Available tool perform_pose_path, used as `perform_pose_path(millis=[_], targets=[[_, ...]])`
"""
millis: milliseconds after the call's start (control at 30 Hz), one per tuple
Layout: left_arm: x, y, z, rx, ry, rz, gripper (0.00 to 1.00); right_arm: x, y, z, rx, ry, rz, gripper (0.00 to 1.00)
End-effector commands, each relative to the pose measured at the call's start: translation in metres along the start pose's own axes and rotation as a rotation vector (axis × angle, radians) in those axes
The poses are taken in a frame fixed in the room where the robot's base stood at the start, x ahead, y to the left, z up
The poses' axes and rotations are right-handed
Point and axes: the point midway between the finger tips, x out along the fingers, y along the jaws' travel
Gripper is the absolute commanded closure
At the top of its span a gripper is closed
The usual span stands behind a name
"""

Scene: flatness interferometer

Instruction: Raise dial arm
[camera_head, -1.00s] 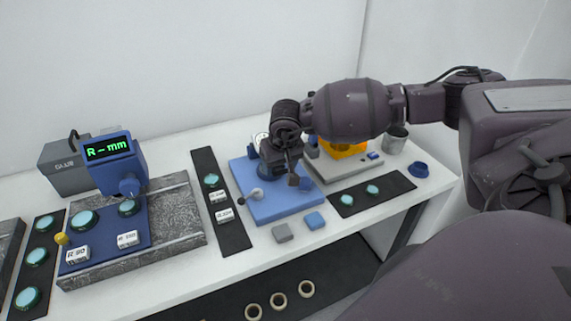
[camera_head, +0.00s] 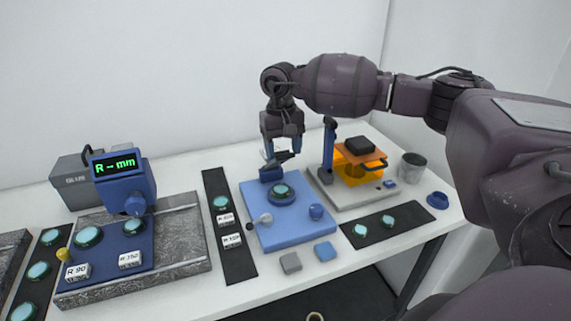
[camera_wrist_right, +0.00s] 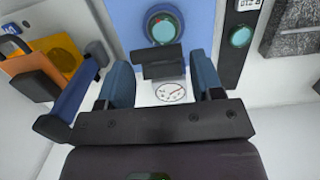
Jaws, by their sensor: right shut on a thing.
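The blue dial station (camera_head: 262,209) stands mid-table, with a teal lens (camera_head: 281,191) on its round seat; the lens also shows in the wrist view (camera_wrist_right: 162,28). The dark dial arm (camera_head: 282,158) is tilted up above the rear of the station, clear of the lens. My right gripper (camera_head: 281,153) points down and is shut on the arm at the back of the station. In the wrist view, the arm's dark bar (camera_wrist_right: 159,62) and white dial face (camera_wrist_right: 171,91) show between the blue fingers. The exact contact is partly hidden. My left gripper is not in view.
Right of the station stands a grey base with an orange block (camera_head: 361,174) and a blue post (camera_head: 328,149). A metal cup (camera_head: 412,166) is farther right. Left are a dark strip (camera_head: 238,262) and the readout device (camera_head: 123,183). Small grey (camera_head: 290,263) and blue (camera_head: 325,252) blocks lie in front.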

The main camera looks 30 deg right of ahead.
Motion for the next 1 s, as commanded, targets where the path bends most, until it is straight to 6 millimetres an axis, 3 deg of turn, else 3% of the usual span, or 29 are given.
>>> perform_pose_path(millis=[300,767,800,933,1000], targets=[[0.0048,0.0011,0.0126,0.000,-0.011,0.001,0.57,-0.0087,0.0009,-0.0137,0.005,0.012,0.000,0.82],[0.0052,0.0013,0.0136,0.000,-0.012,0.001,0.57,-0.0085,0.0010,-0.0149,0.005,0.010,0.002,0.83],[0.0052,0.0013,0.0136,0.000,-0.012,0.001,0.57,-0.0083,0.0010,-0.0149,0.005,0.010,0.002,0.39],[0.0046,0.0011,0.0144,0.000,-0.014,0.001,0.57,-0.0084,0.0007,-0.0141,0.004,0.007,0.002,0.19],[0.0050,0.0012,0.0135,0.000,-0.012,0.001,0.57,-0.0091,0.0006,-0.0139,0.004,0.007,0.001,0.15]])
